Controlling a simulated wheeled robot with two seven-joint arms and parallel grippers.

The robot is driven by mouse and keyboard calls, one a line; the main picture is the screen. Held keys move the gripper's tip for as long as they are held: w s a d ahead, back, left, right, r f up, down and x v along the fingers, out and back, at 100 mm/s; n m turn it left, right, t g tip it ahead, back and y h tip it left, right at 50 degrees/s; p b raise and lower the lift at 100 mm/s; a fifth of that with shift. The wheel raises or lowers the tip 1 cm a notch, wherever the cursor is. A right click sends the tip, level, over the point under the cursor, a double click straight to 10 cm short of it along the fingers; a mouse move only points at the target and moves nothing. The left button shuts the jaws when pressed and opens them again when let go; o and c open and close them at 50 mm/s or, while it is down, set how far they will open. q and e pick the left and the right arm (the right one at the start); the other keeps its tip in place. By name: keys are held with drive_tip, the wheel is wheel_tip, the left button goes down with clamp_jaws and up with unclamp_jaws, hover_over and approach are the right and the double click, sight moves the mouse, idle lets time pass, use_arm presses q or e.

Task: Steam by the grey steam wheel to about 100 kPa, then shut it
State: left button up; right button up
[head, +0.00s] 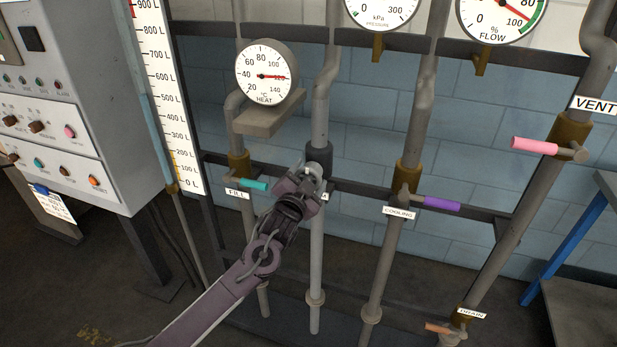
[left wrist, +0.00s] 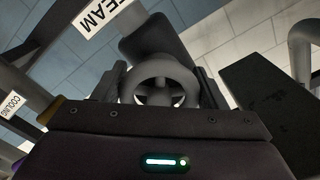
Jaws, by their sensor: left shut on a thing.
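The grey steam wheel (left wrist: 160,72) shows in the left wrist view as a round rim with spokes, between my gripper's two fingers. My left gripper (head: 313,176) is shut on it at the steam pipe (head: 317,230) in the head view, where the gripper mostly hides the wheel. The STEAM label (left wrist: 108,14) is readable in the left wrist view. The pressure gauge (head: 382,10) is cut off by the top edge of the head view. Its 0 and 300 kPa marks show, but I cannot read its needle. My right gripper is not in view.
The teal fill handle (head: 254,185) and purple cooling handle (head: 441,203) flank the steam pipe. A pink vent handle (head: 534,146) is at right, an orange drain handle (head: 438,328) below. The heat gauge (head: 265,88) points near 120. A control cabinet (head: 95,60) stands left.

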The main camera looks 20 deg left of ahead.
use_arm(q)
drive_tip(key=o, duration=1)
drive_tip(key=shift+s, duration=0.1)
drive_tip(key=s+b, duration=0.1)
drive_tip(key=s, duration=0.6)
drive_tip(key=shift+s+a, duration=0.15)
drive_tip(key=shift+s, duration=0.15)
